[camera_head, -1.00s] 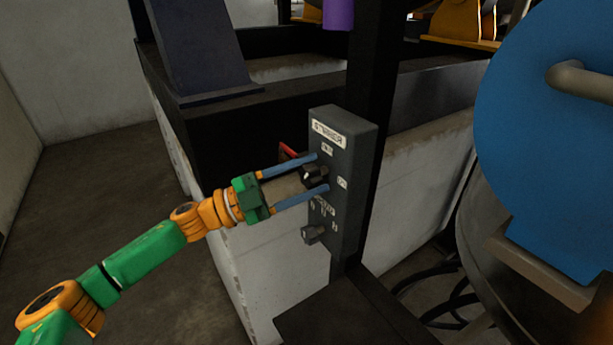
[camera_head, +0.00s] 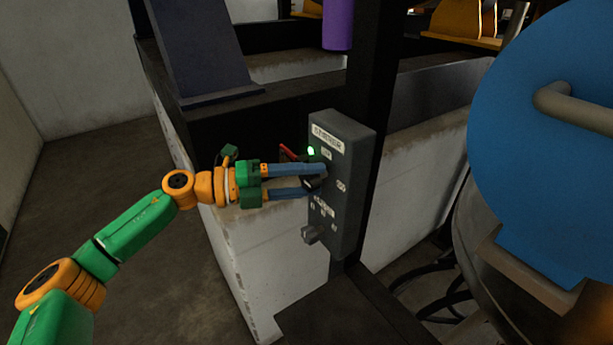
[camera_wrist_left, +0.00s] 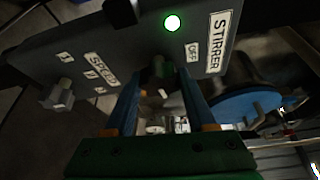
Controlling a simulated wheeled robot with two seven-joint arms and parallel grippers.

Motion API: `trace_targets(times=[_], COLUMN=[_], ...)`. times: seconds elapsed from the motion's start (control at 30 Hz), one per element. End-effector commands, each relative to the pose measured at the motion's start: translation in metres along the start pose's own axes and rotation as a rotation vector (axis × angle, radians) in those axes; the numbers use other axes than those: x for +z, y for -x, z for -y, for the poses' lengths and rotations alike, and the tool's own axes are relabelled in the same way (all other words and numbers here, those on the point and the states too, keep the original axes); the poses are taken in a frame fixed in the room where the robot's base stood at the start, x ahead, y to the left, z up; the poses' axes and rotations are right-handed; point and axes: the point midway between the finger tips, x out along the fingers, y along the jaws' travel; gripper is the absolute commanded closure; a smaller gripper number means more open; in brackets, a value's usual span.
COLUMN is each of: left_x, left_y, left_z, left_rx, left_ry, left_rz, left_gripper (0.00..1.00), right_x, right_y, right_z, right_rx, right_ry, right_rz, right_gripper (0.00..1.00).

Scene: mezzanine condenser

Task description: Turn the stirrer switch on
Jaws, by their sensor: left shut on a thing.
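The grey control box (camera_head: 351,150) with a stirrer label (camera_head: 328,137) is mounted on a dark post. My left gripper (camera_head: 322,176) is at its face, with both blue fingers shut on the dark stirrer switch knob (camera_head: 313,183). The fingers partly hide the knob; it also shows between them in the left wrist view (camera_wrist_left: 158,70). A small lamp (camera_head: 311,150) on the box glows green, and it shows bright in the left wrist view (camera_wrist_left: 172,23). My right gripper is in neither view.
A second knob, the speed knob (camera_head: 313,234), sticks out low on the same box. A large blue round cover (camera_head: 545,160) with a handle stands at the right. A pale low wall (camera_head: 235,265) runs behind the box. Open floor (camera_head: 80,160) lies at the left.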

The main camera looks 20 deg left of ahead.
Motion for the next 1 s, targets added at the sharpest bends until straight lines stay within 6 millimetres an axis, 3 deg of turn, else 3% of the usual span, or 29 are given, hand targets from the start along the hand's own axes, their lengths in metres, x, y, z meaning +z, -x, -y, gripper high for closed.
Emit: trace_targets(times=[0.33,0.83,0.87,0.97,1.0], left_x=[0.0006,0.0011,0.0011,0.001,0.0009], left_y=[0.0002,0.0003,0.0003,0.0003,0.0003], left_z=[0.0017,0.0022,0.0023,0.002,0.0019], left_rx=[0.041,0.045,0.045,0.045,0.045], left_ry=[-0.105,-0.12,-0.12,-0.119,-0.119], left_rz=[0.002,0.004,0.004,0.004,0.003], left_gripper=[1.0,1.0,0.42,0.15,0.15], right_x=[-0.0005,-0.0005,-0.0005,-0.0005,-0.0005], right_y=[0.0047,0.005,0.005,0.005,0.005], right_z=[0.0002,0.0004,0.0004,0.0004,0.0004], right_rx=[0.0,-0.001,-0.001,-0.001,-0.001], right_ry=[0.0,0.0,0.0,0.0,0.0], right_rz=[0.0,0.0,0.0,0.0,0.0], right_gripper=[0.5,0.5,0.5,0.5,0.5])
